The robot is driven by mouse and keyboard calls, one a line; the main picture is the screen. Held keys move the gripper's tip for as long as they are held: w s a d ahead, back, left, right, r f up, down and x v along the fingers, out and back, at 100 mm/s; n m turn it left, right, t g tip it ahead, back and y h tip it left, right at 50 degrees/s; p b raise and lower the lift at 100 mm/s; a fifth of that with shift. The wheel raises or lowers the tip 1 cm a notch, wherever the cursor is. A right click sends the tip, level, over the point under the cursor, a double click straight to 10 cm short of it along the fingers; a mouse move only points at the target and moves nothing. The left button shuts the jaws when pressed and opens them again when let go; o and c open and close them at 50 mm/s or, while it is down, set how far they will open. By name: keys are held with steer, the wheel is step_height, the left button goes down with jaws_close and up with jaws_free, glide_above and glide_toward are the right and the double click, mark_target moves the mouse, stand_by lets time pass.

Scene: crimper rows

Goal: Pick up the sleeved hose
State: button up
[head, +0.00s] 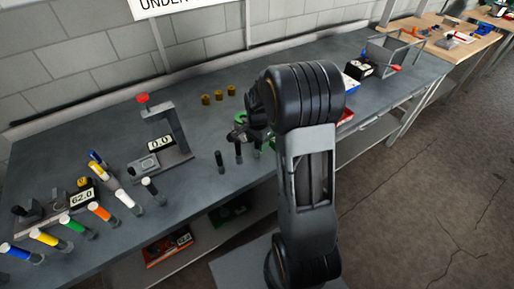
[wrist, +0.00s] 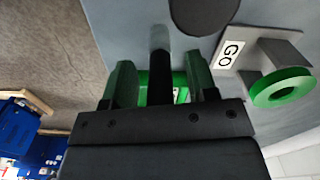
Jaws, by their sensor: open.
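A short black hose piece (wrist: 160,42) with a greyish end lies between the two fingers of my gripper (wrist: 160,85) in the wrist view. The fingers are open, one on each side of it, with no clear contact. In the head view my gripper (head: 243,133) is low over the bench, partly hidden by my arm. Dark hose pieces stand near it, one to its left (head: 219,160) and one just below it (head: 238,153). I cannot tell which of these is between the fingers, or whether it wears a sleeve.
A gauge plate marked "Go" with a green ring (wrist: 282,88) is close on the right. A press with a 0.0 display (head: 160,143) stands left of my gripper. Coloured hose pieces (head: 104,213) stand farther left. Brass sleeves (head: 218,95) are behind. A wire-frame bin (head: 392,52) is at right.

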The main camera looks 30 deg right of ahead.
steer(key=shift+f, duration=0.1)
jaws_close()
stand_by(0.4)
